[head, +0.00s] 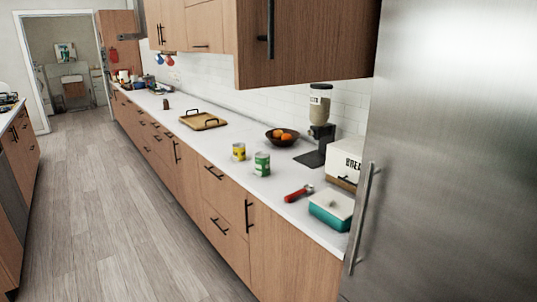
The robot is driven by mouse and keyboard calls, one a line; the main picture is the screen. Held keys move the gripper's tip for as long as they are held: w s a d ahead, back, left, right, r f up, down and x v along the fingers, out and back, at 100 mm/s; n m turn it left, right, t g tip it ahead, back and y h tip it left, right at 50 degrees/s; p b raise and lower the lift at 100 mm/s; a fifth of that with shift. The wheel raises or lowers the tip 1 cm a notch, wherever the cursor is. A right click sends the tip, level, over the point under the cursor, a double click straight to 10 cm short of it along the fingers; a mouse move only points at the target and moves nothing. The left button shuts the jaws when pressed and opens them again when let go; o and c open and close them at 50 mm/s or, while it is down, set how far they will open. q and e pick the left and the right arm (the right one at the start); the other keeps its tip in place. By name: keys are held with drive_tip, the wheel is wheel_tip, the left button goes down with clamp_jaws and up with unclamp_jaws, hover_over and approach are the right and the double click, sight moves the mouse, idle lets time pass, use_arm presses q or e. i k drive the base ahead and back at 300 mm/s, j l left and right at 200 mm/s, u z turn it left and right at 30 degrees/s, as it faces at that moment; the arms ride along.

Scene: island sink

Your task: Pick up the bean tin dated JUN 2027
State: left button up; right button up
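Two tins stand upright on the white counter in the head view. One is a green tin (262,164) with a pale label band. The other is a yellow tin (239,152), a little farther off and to the left. Their printing is too small to read, so I cannot tell which one holds beans or carries the date JUN 2027. Neither of my grippers is in view.
On the counter (225,165) are a red-handled tool (298,193), a teal box with a pale lid (331,209), a bread box (345,160), a dispenser (318,125), a fruit bowl (287,137) and a wooden tray (203,121). A steel fridge (455,150) stands right. The floor (110,215) is clear.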

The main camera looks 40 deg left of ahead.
sight(262, 159)
drive_tip(key=i+j, duration=0.15)
drive_tip(key=j, duration=0.2)
drive_tip(key=i+j+z, duration=0.1)
drive_tip(key=j, duration=0.3)
drive_tip(key=i+j, duration=0.15)
drive_tip(key=j, duration=0.2)
drive_tip(key=i+j+z, duration=0.15)
drive_tip(key=j, duration=0.25)
drive_tip(key=k, duration=0.05)
